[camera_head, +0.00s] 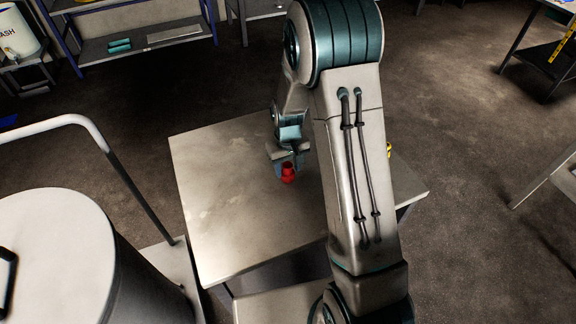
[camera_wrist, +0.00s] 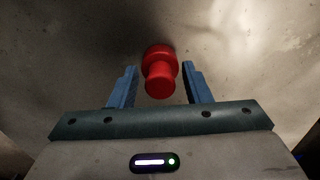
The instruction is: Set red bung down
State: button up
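The red bung (camera_wrist: 159,72) is a short stepped plug, with a wide collar and a narrower end toward the wrist camera. In the head view, the red bung (camera_head: 288,173) shows at my fingertips, over the middle of the pale table top (camera_head: 225,205). I cannot tell for sure whether its far end touches the table. My gripper (camera_wrist: 160,72) points down with one blue finger on each side of the bung. A narrow gap shows between each finger and the bung, so the gripper looks open around it. My gripper (camera_head: 286,168) is partly hidden in the head view.
A large lidded drum (camera_head: 60,250) and a pale tube rail (camera_head: 60,122) stand at the left. A small yellow item (camera_head: 388,150) shows at the table's right side, partly behind my arm. The table's left part is clear. Shelving (camera_head: 140,45) stands behind.

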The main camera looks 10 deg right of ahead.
aim_at(288, 166)
jog(key=shift+r, duration=0.1)
notch_tip(288, 166, up, 12)
jog(key=s+d+r+m+t, duration=0.1)
jog(key=s+r, duration=0.4)
jog(key=s, duration=0.5)
jog(key=s+d+r+m+t, duration=0.1)
jog(key=s+r, duration=0.4)
jog(key=s, duration=0.6)
jog(key=shift+d+r+t, duration=0.15)
jog(key=shift+d+t, duration=0.2)
jog(key=shift+t, duration=0.15)
